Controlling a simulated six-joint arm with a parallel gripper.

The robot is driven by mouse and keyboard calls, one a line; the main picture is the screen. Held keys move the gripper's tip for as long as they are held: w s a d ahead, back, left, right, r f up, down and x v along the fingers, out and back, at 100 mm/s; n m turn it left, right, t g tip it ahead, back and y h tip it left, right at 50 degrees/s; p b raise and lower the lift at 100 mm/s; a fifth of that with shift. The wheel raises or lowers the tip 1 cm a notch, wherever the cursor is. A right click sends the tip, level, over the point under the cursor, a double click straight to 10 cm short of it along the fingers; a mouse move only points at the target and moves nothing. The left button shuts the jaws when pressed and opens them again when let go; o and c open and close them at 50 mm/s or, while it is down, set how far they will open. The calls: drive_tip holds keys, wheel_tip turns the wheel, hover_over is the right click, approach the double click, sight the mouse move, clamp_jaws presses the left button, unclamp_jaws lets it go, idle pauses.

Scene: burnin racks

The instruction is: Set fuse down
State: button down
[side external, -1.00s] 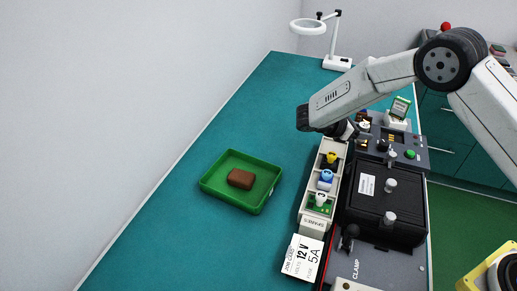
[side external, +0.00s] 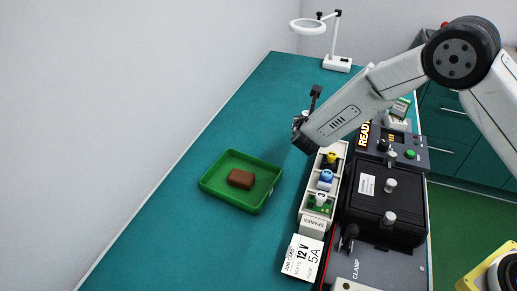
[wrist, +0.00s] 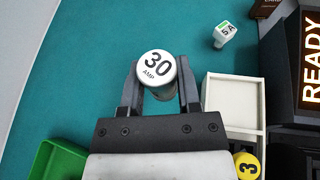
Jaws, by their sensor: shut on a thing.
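My gripper (wrist: 160,88) is shut on a fuse (wrist: 157,66) with a round white cap marked 30 AMP. In the wrist view the fuse is between the two dark fingers, over teal bench top. In the side external view my arm mostly hides the gripper, and it is left of the far end of the spares rack. A smaller white and green piece marked 5A (wrist: 224,33) is on the bench, up and right of the held fuse. The gap between the held fuse and the bench cannot be judged.
The spares rack (side external: 312,224) holds yellow, blue and white-topped pieces; its far compartment (wrist: 232,96) looks empty. A green tray (side external: 256,207) with a brown block (side external: 240,178) lies left. A lit READY display (wrist: 313,55) stands right. A job card (side external: 302,257) reads 12 V, 5A.

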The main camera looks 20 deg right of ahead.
drive_tip(key=shift+a+f+n+t+y, duration=0.2)
drive_tip(key=shift+a+n+t+y, duration=0.1)
drive_tip(key=shift+a+n+y, duration=0.4)
drive_tip(key=shift+a+f+n+t+y, duration=0.15)
drive_tip(key=shift+a+n+t+y, duration=0.2)
drive_tip(key=shift+a, duration=0.5)
drive_tip(key=shift+f, duration=0.2)
hover_over(293, 155)
drive_tip(key=shift+f, duration=3.15)
drive_tip(key=shift+f, duration=0.6)
drive_tip(key=shift+c, duration=1.2)
unclamp_jaws()
drive_tip(key=shift+a, duration=0.1)
drive_tip(key=shift+v, duration=3.9)
